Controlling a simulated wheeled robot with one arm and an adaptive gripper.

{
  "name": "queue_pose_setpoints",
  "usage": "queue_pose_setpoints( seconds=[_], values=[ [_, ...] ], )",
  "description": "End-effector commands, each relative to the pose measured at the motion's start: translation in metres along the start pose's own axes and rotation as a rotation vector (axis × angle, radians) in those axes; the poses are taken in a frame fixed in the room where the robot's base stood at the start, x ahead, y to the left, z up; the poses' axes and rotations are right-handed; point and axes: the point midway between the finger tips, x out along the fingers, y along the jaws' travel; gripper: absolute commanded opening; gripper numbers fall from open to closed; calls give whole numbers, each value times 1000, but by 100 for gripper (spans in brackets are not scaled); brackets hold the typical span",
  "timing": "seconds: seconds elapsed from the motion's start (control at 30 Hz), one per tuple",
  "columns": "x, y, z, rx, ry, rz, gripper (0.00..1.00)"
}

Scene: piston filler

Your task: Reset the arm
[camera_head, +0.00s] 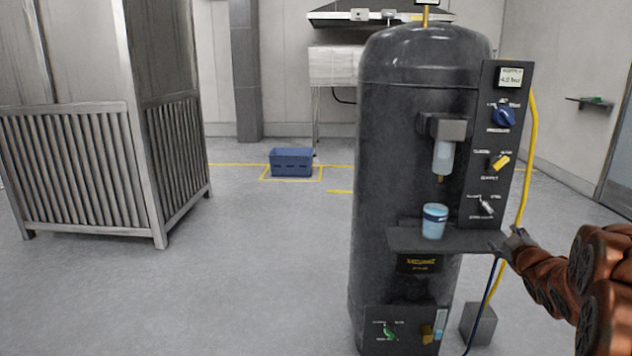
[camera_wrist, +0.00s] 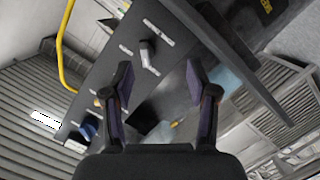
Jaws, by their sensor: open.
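My arm (camera_head: 570,275) is orange-brown and reaches in from the right edge of the head view. My gripper (camera_head: 512,242) is at the right end of the small shelf on the dark tank. In the wrist view my gripper (camera_wrist: 160,85) is open, its two dark fingers apart with nothing held between them. Beyond the fingers is the dark control panel (camera_wrist: 110,75) with a light-coloured lever (camera_wrist: 148,55). Whether the gripper touches the shelf I cannot tell.
The dark tank (camera_head: 410,180) carries a control panel (camera_head: 485,150) with several knobs. A blue cup (camera_head: 434,221) stands on its shelf (camera_head: 460,241). A yellow hose (camera_head: 533,130) runs down beside the panel. A fenced cabinet (camera_head: 75,170) stands left; a blue crate (camera_head: 291,162) lies behind. The floor between is clear.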

Motion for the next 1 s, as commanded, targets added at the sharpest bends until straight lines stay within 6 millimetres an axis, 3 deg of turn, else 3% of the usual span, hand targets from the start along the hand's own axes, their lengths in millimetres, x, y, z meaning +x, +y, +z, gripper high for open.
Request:
queue_pose_setpoints(
  seconds=[0.27, 0.47, 0.67, 0.9, 1.0],
  values=[
    [-50, -56, 8, 129, -322, -90, 59],
    [-111, -108, 16, 227, -557, -178, 59],
    [-189, -164, 20, 315, -789, -286, 59],
    [-305, -232, 20, 384, -1073, -450, 59],
    [-351, -252, 18, 397, -1176, -513, 59]
  ],
)
